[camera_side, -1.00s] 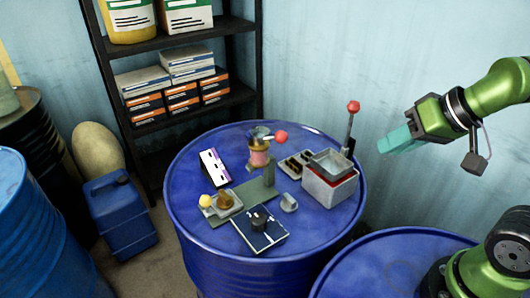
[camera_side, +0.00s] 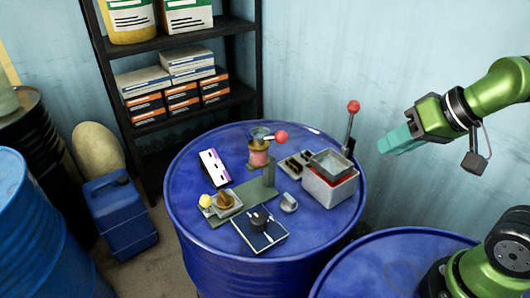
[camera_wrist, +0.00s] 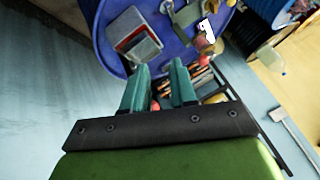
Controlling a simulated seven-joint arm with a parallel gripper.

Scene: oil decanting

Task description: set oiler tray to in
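The oiler (camera_side: 258,156), a brass and pink vessel with a red knob at its side, sits on a grey-green stand on the blue drum. A small grey tray (camera_side: 233,208) with a yellow ball knob (camera_side: 206,201) is at the front-left end of the stand's base and holds a small brown piece. I take this as the oiler tray; it appears slid out to the left of the oiler. My gripper (camera_side: 387,147) is in the air right of the drum, far from the tray. In the wrist view my gripper's teal fingers (camera_wrist: 160,66) are apart with nothing held.
A grey bin (camera_side: 331,186) with a red-knobbed lever (camera_side: 352,125) stands between my gripper and the oiler. A dark blue panel with a black knob (camera_side: 259,220), a small grey cup (camera_side: 289,203) and a white-faced block (camera_side: 214,168) are nearby. Shelves stand behind.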

